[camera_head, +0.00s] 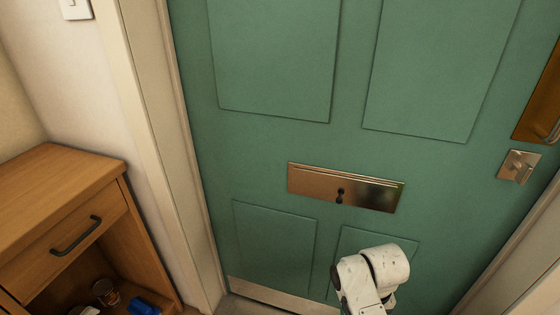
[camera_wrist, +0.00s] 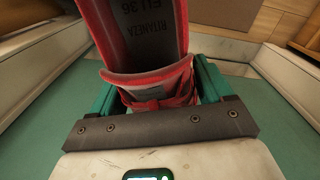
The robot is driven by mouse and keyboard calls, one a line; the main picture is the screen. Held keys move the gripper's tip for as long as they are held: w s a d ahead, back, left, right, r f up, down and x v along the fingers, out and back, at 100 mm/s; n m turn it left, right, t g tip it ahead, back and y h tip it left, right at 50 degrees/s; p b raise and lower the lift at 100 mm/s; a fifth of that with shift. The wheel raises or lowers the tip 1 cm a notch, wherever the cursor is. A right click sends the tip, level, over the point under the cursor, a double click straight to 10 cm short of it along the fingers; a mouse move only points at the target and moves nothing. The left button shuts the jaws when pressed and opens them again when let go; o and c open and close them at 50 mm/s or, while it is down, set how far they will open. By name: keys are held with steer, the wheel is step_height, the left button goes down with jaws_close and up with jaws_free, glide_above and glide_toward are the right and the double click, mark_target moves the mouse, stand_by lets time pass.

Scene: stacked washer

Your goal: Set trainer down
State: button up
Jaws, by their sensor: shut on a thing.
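The trainer (camera_wrist: 148,84) is red with a dark grey inside, where printed lettering with "EU 36" shows. It is in the wrist view at top centre, running out of the top edge. My gripper (camera_wrist: 157,90) is shut on it, with a green finger on each side of the red part and red laces between them. The far part of the trainer is out of frame. In the head view only my white arm shows at the bottom right; the trainer and gripper are not seen there.
A green door (camera_head: 270,60) with a brass letter plate (camera_head: 345,187) stands ahead. A wooden cabinet (camera_head: 60,185) stands at left, with a drawer and an open lower space. In that space are a blue thing (camera_head: 144,306) and a small jar (camera_head: 106,292).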

steer(key=s+r+p, duration=0.3)
steer(key=r+p, duration=0.6)
steer(key=p, duration=0.1)
steer(key=s+r+p, duration=0.3)
steer(key=r+p, duration=0.7)
steer(key=shift+a+r, duration=0.15)
steer(key=shift+r, duration=0.15)
steer(key=shift+s, duration=0.1)
